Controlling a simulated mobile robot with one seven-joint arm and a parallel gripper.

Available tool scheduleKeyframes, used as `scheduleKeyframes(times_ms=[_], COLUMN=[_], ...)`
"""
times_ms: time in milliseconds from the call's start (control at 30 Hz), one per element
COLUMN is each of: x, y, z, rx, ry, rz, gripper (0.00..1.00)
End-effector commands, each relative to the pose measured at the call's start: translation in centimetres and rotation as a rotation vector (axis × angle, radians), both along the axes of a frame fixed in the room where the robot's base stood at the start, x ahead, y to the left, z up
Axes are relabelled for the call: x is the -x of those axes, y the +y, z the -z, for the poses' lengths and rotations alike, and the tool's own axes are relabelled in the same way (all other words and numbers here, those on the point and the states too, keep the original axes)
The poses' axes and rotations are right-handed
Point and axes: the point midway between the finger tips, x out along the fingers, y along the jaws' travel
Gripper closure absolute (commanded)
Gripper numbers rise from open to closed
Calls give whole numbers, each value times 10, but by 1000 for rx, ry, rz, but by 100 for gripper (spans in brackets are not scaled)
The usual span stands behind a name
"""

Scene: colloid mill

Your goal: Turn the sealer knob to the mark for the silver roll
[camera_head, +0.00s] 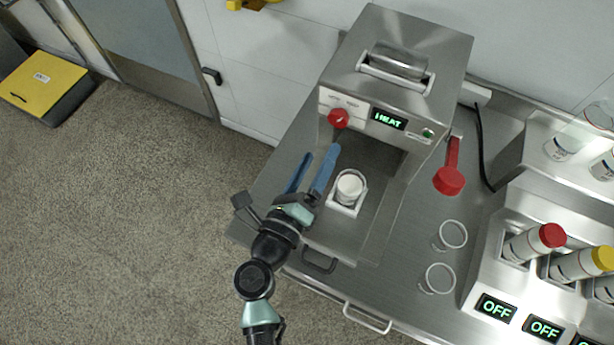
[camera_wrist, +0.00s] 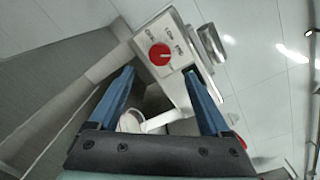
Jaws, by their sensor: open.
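The sealer (camera_head: 345,75) is a steel machine on the counter with a silver roll (camera_head: 398,62) held on its top. The red sealer knob (camera_head: 338,118) is on a white panel on its front, with small printed marks above it. In the wrist view the knob (camera_wrist: 160,54) has a white pointer line and printed labels around it, too small to read surely. My gripper (camera_head: 319,160) is open and empty, its blue fingers aimed at the sealer front below the knob. In the wrist view the knob lies ahead, between and beyond the fingertips (camera_wrist: 160,72).
A white cup (camera_head: 349,187) sits in a holder in the sealer's bay, close to my fingers. A green HEAT display (camera_head: 388,119) is right of the knob. A red scoop (camera_head: 449,180), clear rings (camera_head: 453,234) and a dispenser with capped bottles (camera_head: 540,240) stand to the right.

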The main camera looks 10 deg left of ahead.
Motion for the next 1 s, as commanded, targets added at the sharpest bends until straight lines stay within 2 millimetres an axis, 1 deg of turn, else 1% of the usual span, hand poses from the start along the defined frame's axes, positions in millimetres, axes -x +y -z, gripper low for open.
scheduleKeyframes(times_ms=[33,100,200,300,467,933,1000], x=[10,21,32,39,43,42,40], y=[3,6,9,11,12,12,13], z=[3,1,1,-1,-2,-2,-6], rx=[-1,-3,0,-1,-1,-1,6], ry=[2,2,1,1,0,0,-8], rz=[-2,0,-1,0,1,0,-4], gripper=[19,19,19,19,19,19,19])
